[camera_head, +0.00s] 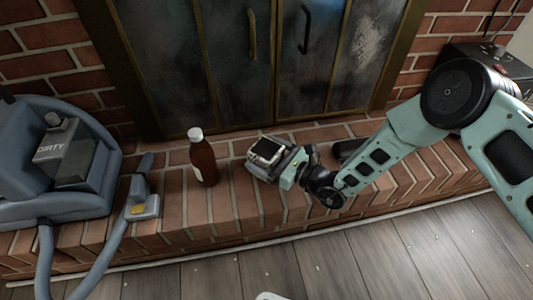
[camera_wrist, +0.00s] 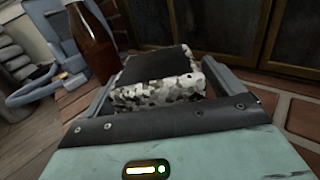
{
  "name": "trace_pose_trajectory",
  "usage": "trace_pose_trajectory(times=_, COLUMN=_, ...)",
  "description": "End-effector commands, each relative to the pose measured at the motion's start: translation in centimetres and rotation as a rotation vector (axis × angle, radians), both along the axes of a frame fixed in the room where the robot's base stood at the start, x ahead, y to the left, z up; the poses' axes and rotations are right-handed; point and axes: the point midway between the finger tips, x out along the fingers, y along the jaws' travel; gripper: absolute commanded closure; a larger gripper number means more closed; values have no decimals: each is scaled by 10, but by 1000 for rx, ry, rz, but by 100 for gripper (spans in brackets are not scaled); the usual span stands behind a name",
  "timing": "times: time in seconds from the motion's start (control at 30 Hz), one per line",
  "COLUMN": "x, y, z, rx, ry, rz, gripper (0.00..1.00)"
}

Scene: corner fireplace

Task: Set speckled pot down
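The speckled pot (camera_head: 265,149) is square, with black, white and grey flecks and a dark top. It is at the end of my arm, over the brick hearth (camera_head: 235,208) in front of the fireplace doors. In the wrist view the pot (camera_wrist: 160,92) sits between the two fingers of my gripper (camera_wrist: 158,78), one on each side, and they appear closed on it. My gripper (camera_head: 272,158) reaches in from the right in the head view. Whether the pot's underside touches the bricks is hidden.
A brown bottle with a white cap (camera_head: 203,160) stands on the hearth just left of the pot. A blue-grey vacuum cleaner (camera_head: 60,165) with its hose is further left. Dark metal fireplace doors (camera_head: 235,65) are behind. Bare bricks lie in front of the pot.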

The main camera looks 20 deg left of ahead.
Motion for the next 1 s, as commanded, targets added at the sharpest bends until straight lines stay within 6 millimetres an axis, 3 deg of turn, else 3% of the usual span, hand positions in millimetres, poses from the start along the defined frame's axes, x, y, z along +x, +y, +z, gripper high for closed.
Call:
trace_pose_trajectory(times=0.23, x=-1, y=-7, z=5, rx=-2, ry=1, rz=-2, gripper=7)
trace_pose_trajectory(times=0.7, x=-22, y=-95, z=7, rx=0, ry=3, rz=-3, gripper=7)
trace_pose_trajectory(times=1.0, x=-28, y=-117, z=4, rx=1, ry=0, rz=0, gripper=7)
